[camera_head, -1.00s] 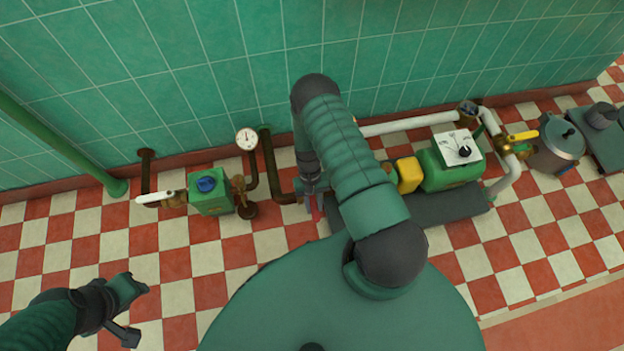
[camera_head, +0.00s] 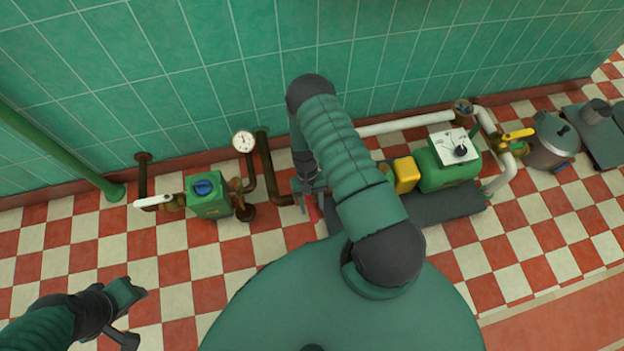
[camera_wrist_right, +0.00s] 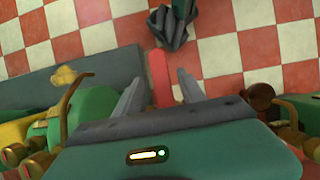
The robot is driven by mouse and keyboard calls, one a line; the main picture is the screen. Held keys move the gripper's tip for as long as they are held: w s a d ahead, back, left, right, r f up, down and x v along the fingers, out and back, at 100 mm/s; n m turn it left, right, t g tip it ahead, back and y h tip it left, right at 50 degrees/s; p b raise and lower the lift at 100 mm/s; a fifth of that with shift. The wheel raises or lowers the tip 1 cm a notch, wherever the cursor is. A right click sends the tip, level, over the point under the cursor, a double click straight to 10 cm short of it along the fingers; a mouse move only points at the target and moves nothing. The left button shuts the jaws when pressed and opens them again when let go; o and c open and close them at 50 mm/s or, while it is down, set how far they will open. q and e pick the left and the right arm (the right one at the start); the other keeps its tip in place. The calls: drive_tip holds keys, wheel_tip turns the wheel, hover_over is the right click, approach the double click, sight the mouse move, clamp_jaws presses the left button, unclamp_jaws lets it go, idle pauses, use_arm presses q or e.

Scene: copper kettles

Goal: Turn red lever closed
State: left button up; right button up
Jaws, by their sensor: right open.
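The red lever (camera_wrist_right: 159,78) shows in the right wrist view as a flat red bar between my two grey fingers. In the head view only a small red piece of the lever (camera_head: 319,207) shows beside my right arm. My right gripper (camera_wrist_right: 160,90) is open, with one finger on each side of the lever; I see gaps and cannot tell of any contact. In the head view my right gripper (camera_head: 308,197) is partly hidden by my arm. The lever's pivot is hidden. My left gripper (camera_head: 136,315) is over the floor at lower left, fingers apart and empty.
A green pump box (camera_head: 209,196) with a blue cap and a gauge (camera_head: 243,141) stand left of my right gripper. A green machine (camera_head: 447,168), a yellow block (camera_head: 405,174) and a yellow-handled valve (camera_head: 518,135) stand right. The tiled wall is behind. Checkered floor at left is free.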

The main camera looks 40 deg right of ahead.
drive_tip(key=p+v, duration=0.5)
drive_tip(key=v, duration=1.1)
drive_tip(key=shift+r, duration=0.1)
